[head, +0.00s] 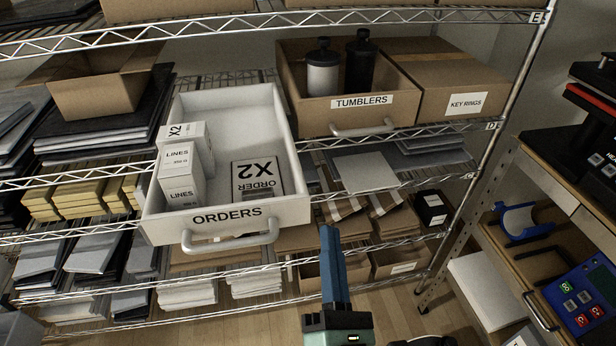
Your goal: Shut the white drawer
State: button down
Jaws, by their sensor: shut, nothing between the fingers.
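The white drawer (160,228), labelled ORDERS, stands pulled out from the wire shelf in the head view. Its light grey handle (231,243) is on the front face. Several white boxes (182,177) marked LINES and X2 stand at its left, and another box (257,176) marked X2 ORDER lies at its right. My gripper (331,232), with blue fingers, is shut and empty. It shows to the right of the handle and below the drawer's front right corner, with a visible gap to the handle.
An open cardboard TUMBLERS drawer (361,118) and a KEY RINGS box (468,105) stand to the right. The rack's metal post (500,130) is further right, beside a bench with a mug press (583,300). Floor (270,328) shows below.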

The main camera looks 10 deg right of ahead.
aim_at(304, 210)
jog(key=s+a+f+n+g+y+p, duration=0.2)
jog(key=s+f+n+g+y+p, duration=0.15)
jog(key=s+n+p, duration=0.45)
jog(key=shift+n+t+h, duration=0.25)
jog(key=shift+n, duration=0.45)
jog(key=w+p, duration=0.1)
jog(key=w, duration=0.4)
jog(key=w+p, duration=0.1)
jog(key=w, duration=0.4)
jog(key=w+p, duration=0.2)
jog(key=w, duration=0.3)
jog(key=shift+w+d+f, duration=0.1)
jog(key=shift+w+d, duration=0.15)
